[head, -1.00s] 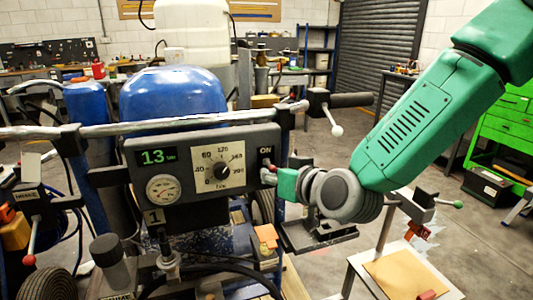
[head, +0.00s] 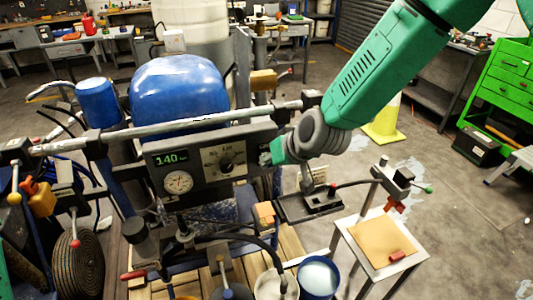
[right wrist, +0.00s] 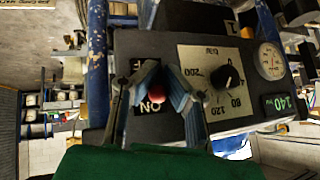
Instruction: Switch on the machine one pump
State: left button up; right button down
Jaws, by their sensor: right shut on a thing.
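The machine's control panel (head: 205,162) carries a green-lit display (head: 172,158) reading 140, a round gauge (head: 178,182) and a dark dial (head: 227,168). A toggle switch with a red tip (right wrist: 157,96) sits at the panel end by the dial in the right wrist view, with the ON label beside it. The OFF label is mostly hidden by a finger. My right gripper (right wrist: 162,84) is shut on the switch, its fingers either side of the red tip. In the head view the right gripper (head: 269,154) covers the switch. My left gripper is not in view.
A metal handlebar (head: 190,127) runs above the panel, in front of a blue tank (head: 178,92). A small table (head: 383,243) and a yellow cone (head: 386,120) stand right of the machine. Buckets (head: 318,277) stand at the front. Open floor lies at the right.

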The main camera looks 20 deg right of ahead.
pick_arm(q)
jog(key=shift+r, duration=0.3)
pick_arm(e)
jog(key=shift+w+d+r, duration=0.1)
jog(key=shift+w+r, duration=0.45)
jog(key=shift+r, duration=0.1)
jog(key=c, duration=1.6)
grip_release()
jog(key=shift+o, duration=0.6)
jog(key=shift+s, duration=0.35)
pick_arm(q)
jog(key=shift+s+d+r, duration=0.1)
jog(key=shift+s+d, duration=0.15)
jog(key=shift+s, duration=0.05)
pick_arm(e)
jog(key=shift+d+f, duration=0.15)
jog(key=v, duration=1.2)
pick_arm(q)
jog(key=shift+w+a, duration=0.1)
pick_arm(e)
jog(key=shift+f, duration=0.2)
